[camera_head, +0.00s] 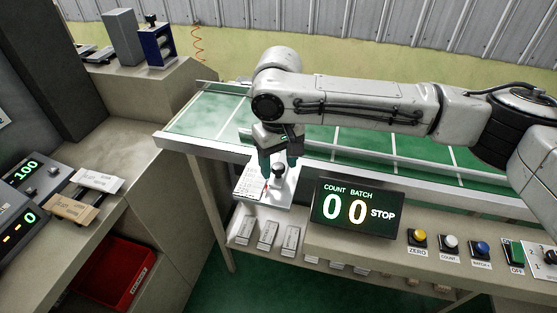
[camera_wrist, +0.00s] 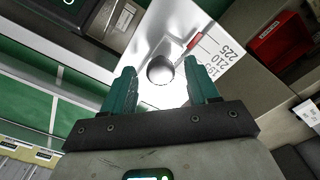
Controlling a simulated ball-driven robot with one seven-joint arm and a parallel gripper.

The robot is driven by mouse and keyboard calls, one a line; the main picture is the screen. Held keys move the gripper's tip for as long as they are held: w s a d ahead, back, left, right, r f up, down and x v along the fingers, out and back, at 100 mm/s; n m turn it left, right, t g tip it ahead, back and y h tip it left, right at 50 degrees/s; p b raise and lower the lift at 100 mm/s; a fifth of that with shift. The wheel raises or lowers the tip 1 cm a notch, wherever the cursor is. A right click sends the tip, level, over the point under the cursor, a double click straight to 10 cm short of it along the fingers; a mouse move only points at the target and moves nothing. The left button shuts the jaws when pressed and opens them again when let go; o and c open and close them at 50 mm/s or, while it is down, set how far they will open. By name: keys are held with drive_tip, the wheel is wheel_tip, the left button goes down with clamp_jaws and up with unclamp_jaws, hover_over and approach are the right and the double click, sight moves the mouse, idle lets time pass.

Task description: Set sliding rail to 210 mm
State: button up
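The sliding rail's metal plate (camera_head: 284,198) is at the near edge of the green conveyor. It carries a round dark knob (camera_head: 278,171), which shows as a shiny ball (camera_wrist: 160,70) in the wrist view. A red pointer (camera_wrist: 193,42) lies beside a printed scale (camera_wrist: 216,60) with the numbers 195, 210 and 225. I cannot tell the exact reading. My gripper (camera_head: 277,168) is above the plate with its teal fingers (camera_wrist: 162,78) spread on either side of the knob. Gaps show between knob and both fingers.
A count display (camera_head: 357,207) reading 00 and STOP stands just right of the plate. Buttons (camera_head: 450,243) line the bench to its right. A red bin (camera_head: 113,275) is low at the left. The conveyor (camera_head: 355,140) is empty.

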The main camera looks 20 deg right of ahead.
wheel_tip(320, 180, up, 11)
drive_tip(key=shift+b, duration=0.3)
idle(0.4)
drive_tip(key=shift+s+f, duration=0.1)
drive_tip(key=shift+f, duration=0.1)
